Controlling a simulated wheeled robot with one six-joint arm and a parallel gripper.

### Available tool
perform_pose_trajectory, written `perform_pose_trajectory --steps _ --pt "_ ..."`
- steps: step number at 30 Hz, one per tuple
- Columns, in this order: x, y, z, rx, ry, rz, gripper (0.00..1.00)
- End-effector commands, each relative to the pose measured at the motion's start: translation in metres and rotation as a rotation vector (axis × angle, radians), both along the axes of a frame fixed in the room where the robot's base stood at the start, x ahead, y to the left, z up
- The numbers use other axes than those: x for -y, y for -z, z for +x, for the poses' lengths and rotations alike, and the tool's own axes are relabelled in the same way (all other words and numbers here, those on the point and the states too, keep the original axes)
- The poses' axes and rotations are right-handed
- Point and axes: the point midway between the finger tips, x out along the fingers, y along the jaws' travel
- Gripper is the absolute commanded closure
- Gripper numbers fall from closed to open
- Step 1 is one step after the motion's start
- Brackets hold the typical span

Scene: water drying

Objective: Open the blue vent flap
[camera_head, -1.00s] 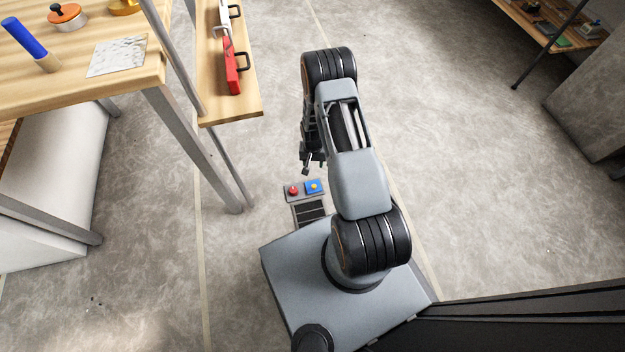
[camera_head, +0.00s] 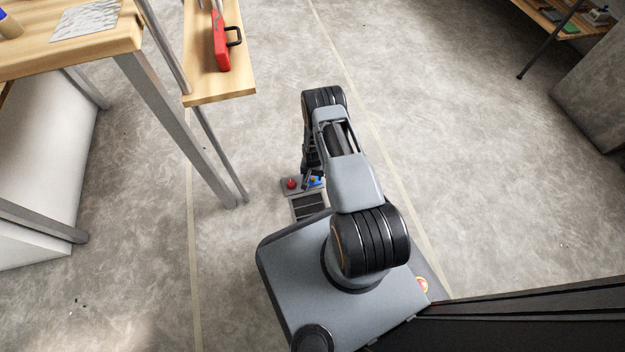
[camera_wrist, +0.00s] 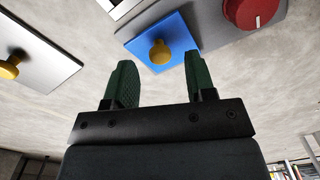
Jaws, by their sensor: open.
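The blue vent flap (camera_wrist: 172,30) is a square blue plate with a round yellow knob (camera_wrist: 160,52). It sits beside a red round knob (camera_wrist: 252,12) on a grey panel. My gripper (camera_wrist: 157,60) is open, with its two dark green fingers pointing at the flap. The yellow knob shows between the fingertips; I cannot tell whether they touch it. In the head view my gripper (camera_head: 309,181) is over the blue flap (camera_head: 316,182) and partly hides it. The red knob (camera_head: 291,184) is just left of it.
A second yellow knob (camera_wrist: 9,68) on a pale plate shows at the left of the wrist view. A dark slatted grille (camera_head: 309,206) lies below the panel.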

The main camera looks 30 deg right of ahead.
Motion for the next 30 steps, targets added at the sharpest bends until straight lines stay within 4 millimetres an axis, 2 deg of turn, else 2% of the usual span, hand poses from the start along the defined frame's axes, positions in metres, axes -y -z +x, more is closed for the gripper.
perform_pose_trajectory --steps 1,6,17,30 --pt "0.0 0.008 0.0 -0.001 0.0 0.001 0.5" --pt "0.0 0.017 0.0 0.0 0.0 0.0 0.5" --pt "0.0 0.019 0.0 0.0 -0.001 0.0 0.5" --pt "0.0 0.019 0.0 0.0 -0.001 0.0 0.91"
